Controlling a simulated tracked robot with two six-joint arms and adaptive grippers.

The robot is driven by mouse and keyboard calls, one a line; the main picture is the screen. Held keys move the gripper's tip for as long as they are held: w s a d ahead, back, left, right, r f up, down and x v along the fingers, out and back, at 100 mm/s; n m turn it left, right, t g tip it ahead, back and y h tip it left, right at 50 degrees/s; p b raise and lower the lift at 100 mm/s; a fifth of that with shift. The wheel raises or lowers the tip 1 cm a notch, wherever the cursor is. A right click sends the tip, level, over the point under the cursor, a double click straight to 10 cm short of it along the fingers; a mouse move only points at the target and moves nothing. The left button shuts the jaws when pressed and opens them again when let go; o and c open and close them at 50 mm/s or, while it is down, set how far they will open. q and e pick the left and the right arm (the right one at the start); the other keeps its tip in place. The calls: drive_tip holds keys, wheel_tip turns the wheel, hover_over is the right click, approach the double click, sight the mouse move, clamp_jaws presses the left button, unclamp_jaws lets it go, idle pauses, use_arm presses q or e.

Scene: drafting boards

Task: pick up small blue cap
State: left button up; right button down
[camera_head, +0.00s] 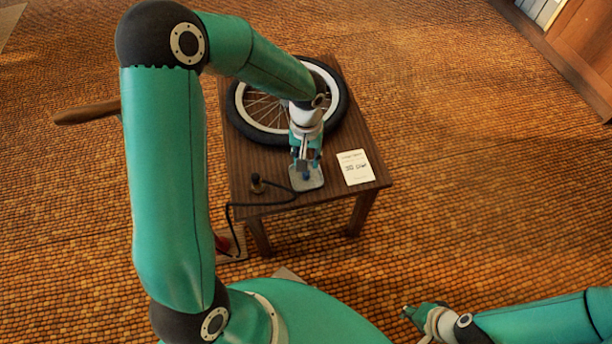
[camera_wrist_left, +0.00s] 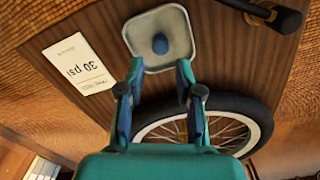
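The small blue cap (camera_wrist_left: 160,44) sits in a pale, square, shallow dish (camera_wrist_left: 172,22) on the dark wooden table. In the head view the cap (camera_head: 306,176) is partly hidden under my left gripper (camera_head: 305,164), and the dish (camera_head: 316,184) shows around it. In the left wrist view my left gripper (camera_wrist_left: 157,78) is open, its two fingers apart, with nothing between them. The cap lies just beyond the fingertips, roughly in line with the gap. My right gripper (camera_head: 410,312) is low at the right, away from the table; its finger opening is unclear.
A spoked wheel (camera_head: 337,112) with a black tyre lies on the back of the table (camera_head: 275,205). A white card (camera_head: 355,167) reading "30 psi" lies right of the dish. A black hose end (camera_head: 257,184) lies to its left, its hose running off the table edge.

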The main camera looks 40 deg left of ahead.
sight(306, 175)
use_arm(q)
wheel_tip(306, 175, down, 6)
drive_tip(key=shift+r+b, duration=0.15)
drive_tip(key=shift+b, duration=0.85)
drive_tip(key=c, duration=0.4)
